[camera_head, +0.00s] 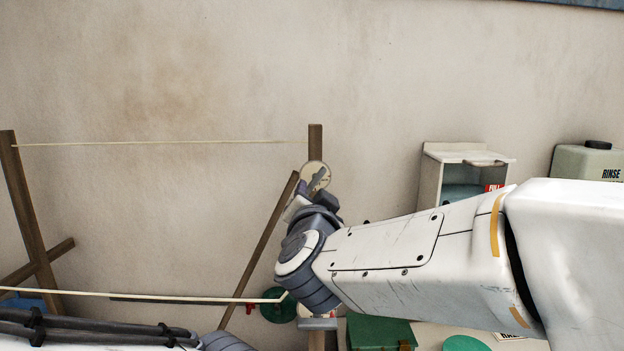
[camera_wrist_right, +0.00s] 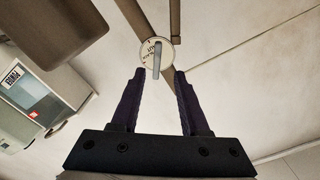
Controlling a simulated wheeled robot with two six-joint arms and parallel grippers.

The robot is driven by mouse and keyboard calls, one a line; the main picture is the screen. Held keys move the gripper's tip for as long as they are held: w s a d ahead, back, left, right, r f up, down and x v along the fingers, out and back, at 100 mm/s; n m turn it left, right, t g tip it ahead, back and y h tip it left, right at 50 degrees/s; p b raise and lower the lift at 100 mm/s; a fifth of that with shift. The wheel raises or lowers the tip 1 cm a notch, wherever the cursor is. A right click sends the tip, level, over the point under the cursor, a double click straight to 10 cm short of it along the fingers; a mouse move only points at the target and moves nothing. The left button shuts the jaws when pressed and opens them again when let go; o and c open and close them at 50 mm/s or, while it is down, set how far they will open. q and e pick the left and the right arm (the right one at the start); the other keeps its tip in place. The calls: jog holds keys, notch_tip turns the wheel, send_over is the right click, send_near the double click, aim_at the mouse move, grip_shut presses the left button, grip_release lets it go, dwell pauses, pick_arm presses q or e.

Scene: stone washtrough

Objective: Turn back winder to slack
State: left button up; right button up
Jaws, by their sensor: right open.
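The winder (camera_head: 315,178) is a round pale disc with a grey bar handle, mounted on a wooden post (camera_head: 315,140) near the middle of the head view. In the right wrist view the winder (camera_wrist_right: 146,50) faces me, with its bar standing nearly upright and small lettering on the disc. My right gripper (camera_wrist_right: 159,72) is open, its two dark fingers on either side of the bar's line, with nothing between the tips. In the head view my right gripper (camera_head: 322,195) is close to the winder and partly covers it. A pale line (camera_head: 160,143) runs straight from the left post to the winder's post.
A second pale line (camera_head: 140,294) runs lower, near a dark green disc (camera_head: 278,306). A small open cabinet (camera_head: 432,180) and a rinse container (camera_head: 585,165) stand at right. A green box (camera_head: 380,332) sits below my right arm. The wall behind is bare.

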aim_at(315, 183)
jog(key=w, duration=0.3)
jog(key=w+p, duration=0.1)
jog(key=w, duration=0.5)
jog(key=shift+d+p, duration=0.3)
jog(key=shift+p, duration=0.05)
grip_shut()
